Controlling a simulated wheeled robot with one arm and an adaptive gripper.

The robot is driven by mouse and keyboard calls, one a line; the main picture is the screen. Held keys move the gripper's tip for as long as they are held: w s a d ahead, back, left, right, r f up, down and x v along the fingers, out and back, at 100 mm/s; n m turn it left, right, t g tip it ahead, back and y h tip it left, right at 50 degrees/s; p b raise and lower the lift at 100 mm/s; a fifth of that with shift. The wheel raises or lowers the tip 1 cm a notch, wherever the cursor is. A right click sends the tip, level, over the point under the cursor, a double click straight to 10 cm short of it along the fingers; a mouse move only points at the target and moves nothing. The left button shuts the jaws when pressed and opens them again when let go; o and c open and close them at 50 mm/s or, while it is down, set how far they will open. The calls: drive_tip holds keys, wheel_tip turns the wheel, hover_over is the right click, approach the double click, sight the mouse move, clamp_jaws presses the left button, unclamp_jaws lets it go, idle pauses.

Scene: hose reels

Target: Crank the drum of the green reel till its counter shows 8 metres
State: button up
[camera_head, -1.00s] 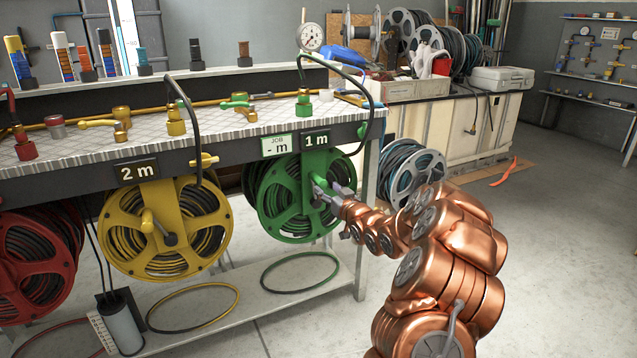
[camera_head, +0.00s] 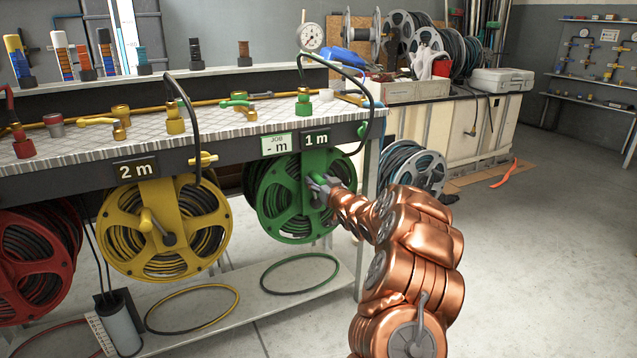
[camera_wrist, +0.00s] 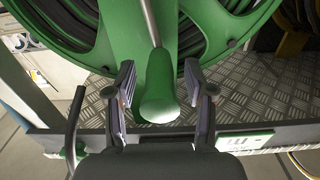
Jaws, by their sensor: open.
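The green reel (camera_head: 293,197) hangs under the bench at its right end, and its drum also fills the top of the wrist view (camera_wrist: 60,35). Its counter (camera_head: 316,138) reads 1 m. A card marked JOB (camera_head: 277,145) beside it reads "- m". In the wrist view the green crank knob (camera_wrist: 160,95) on its metal rod lies between the fingers of my gripper (camera_wrist: 163,100). The fingers are open, with a gap on each side of the knob. In the head view my gripper (camera_head: 320,187) is at the front of the green reel and hides its crank.
The yellow reel (camera_head: 165,228), its counter reading 2 m, hangs to the left, and a red reel (camera_head: 35,265) is further left. A black hose (camera_head: 373,85) arches at the bench's right end. The floor at right is mostly clear.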

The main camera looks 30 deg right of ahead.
drive_tip(key=shift+c, duration=0.4)
clamp_jaws()
drive_tip(key=shift+a+f, duration=0.1)
drive_tip(key=shift+a, duration=0.05)
